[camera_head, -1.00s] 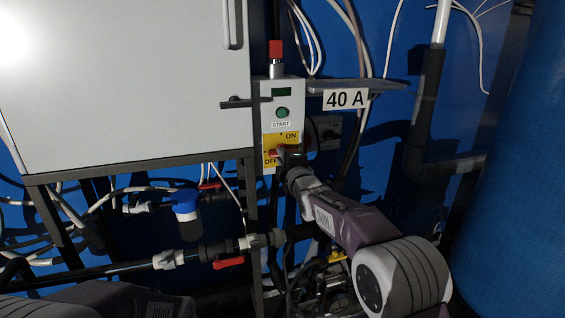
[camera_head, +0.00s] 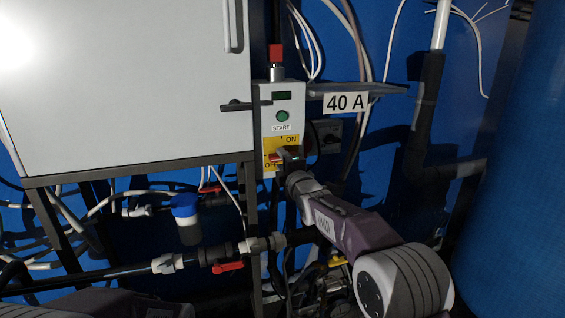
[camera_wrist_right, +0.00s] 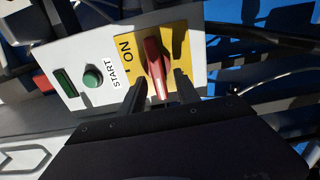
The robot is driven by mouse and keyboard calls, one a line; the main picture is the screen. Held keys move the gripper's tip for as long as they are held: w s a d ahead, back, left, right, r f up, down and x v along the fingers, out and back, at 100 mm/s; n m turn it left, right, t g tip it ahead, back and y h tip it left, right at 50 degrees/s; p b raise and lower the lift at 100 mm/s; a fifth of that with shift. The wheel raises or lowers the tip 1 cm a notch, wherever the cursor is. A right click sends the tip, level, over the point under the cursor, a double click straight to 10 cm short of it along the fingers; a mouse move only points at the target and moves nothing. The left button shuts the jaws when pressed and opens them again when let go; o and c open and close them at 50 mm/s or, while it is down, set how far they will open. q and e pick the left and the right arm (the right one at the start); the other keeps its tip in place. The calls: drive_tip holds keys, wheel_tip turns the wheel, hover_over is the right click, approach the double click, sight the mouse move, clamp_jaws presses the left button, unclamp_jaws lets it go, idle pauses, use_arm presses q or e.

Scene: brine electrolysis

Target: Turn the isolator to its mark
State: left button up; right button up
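The isolator is a red handle (camera_head: 277,158) on a yellow plate (camera_head: 270,147) marked ON at upper right and OFF at lower left. It lies about level; in the right wrist view the handle (camera_wrist_right: 156,66) has a white line at its near end. My right gripper (camera_head: 289,156) is at the plate and covers part of it. In the right wrist view its fingers (camera_wrist_right: 160,88) are apart, one on each side of the handle, with visible gaps. OFF is hidden there. My left gripper is out of view.
Above the isolator are a green START button (camera_head: 283,116) and a red-topped post (camera_head: 276,55). A "40 A" sign (camera_head: 346,103) hangs on a shelf to the right. A white cabinet (camera_head: 120,80) stands left; pipes with red-handled valves (camera_head: 229,266) run below. A blue tank (camera_head: 520,200) stands right.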

drive_tip(key=b+v, duration=0.1)
drive_tip(key=v, duration=0.8)
drive_tip(key=shift+b, duration=0.3)
